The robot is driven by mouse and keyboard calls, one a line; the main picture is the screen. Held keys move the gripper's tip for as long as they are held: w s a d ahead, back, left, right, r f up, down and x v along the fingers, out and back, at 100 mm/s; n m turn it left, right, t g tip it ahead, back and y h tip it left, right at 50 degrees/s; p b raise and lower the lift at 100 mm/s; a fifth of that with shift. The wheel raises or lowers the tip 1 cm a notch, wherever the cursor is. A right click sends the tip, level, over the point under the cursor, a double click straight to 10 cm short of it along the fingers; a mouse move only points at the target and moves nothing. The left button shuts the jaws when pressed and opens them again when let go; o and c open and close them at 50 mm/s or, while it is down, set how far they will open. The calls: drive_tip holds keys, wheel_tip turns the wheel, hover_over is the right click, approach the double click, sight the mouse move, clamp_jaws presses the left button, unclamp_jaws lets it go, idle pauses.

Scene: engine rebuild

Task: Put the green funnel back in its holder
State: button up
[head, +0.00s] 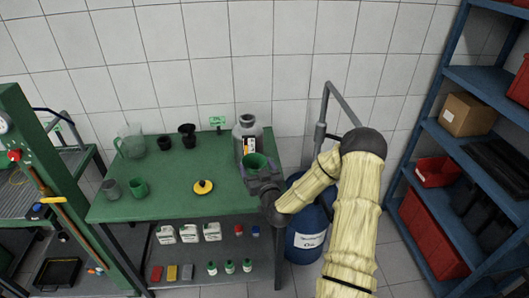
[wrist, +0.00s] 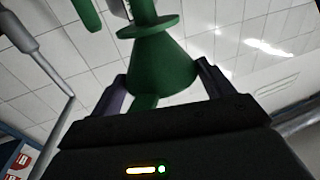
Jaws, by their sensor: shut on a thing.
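The green funnel (head: 256,162) is in my gripper (head: 264,182), above the right end of the green table. In the wrist view the funnel (wrist: 160,65) sits between the two fingers (wrist: 162,85), with its cone flaring towards the gripper and a collar and narrow part pointing away. The fingers are closed on its sides. I cannot pick out the holder for certain. Two black cup-like things (head: 187,135) stand at the back of the table, near a small green sign (head: 217,121).
The green table (head: 165,208) also bears a clear jug (head: 131,142), a grey mug (head: 112,188), a green mug (head: 139,188), a yellow round thing (head: 203,187) and a grey canister (head: 247,126) close behind my gripper. A blue drum (head: 305,240) with a pump pipe stands right of it.

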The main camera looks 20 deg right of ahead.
drive_tip(key=s+a+f, duration=0.2)
drive_tip(key=a+f, duration=0.3)
drive_tip(key=f, duration=0.3)
drive_tip(key=s+a+f+y, duration=0.1)
drive_tip(key=s+a+f, duration=0.2)
drive_tip(key=a+f, duration=0.2)
wheel_tip(320, 180, down, 3)
drive_tip(key=shift+s+a+r+n, duration=0.1)
drive_tip(key=shift+s+a+n, duration=0.1)
drive_tip(key=shift+s+n, duration=0.15)
